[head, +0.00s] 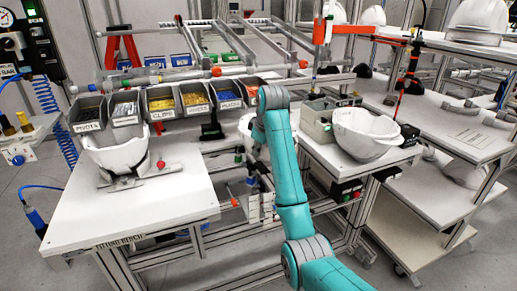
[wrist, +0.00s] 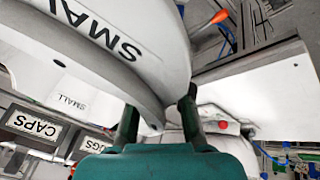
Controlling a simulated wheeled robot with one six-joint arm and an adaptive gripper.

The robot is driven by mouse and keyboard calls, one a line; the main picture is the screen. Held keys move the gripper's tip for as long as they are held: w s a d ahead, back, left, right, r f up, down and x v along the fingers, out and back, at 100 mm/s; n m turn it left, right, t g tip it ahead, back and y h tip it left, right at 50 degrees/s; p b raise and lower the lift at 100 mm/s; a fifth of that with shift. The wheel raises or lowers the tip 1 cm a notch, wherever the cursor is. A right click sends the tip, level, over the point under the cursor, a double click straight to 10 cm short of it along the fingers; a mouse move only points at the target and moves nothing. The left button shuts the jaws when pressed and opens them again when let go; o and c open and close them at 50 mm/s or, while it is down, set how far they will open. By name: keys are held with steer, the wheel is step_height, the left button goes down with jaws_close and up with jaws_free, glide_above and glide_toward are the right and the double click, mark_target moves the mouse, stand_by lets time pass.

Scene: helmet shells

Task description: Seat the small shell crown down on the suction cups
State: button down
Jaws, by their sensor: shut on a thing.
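The small shell, white with black "SMALL" lettering, fills the upper left of the wrist view (wrist: 150,65). My gripper (wrist: 161,108) is shut on its rim, with one dark finger on each side of the edge. In the head view my turquoise arm covers the gripper and most of the held shell; a white part shows at the arm's left (head: 245,125). I cannot make out the suction cups in either view.
A white shell (head: 115,155) sits open side up on the fitting bench (head: 160,210), below several labelled bins (head: 160,103). Another open-side-up shell (head: 365,135) is on the right bench beside a grey box (head: 318,120). The fitting bench's front is clear.

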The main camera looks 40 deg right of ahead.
steer(key=shift+w+d+f, duration=0.25)
steer(key=shift+w+f, duration=0.1)
steer(key=shift+w, duration=0.5)
steer(key=shift+w+d+f, duration=0.2)
steer(key=shift+w+f, duration=0.1)
steer(key=shift+w, duration=0.5)
steer(key=shift+w+d+f, duration=0.25)
steer(key=shift+w+f, duration=0.1)
steer(key=shift+w, duration=0.5)
steer(key=shift+w+f, duration=0.2)
steer(key=shift+f, duration=1.9)
steer(key=c, duration=1)
jaws_free()
steer(key=shift+s, duration=0.1)
steer(key=v, duration=0.7)
steer(key=shift+r, duration=0.2)
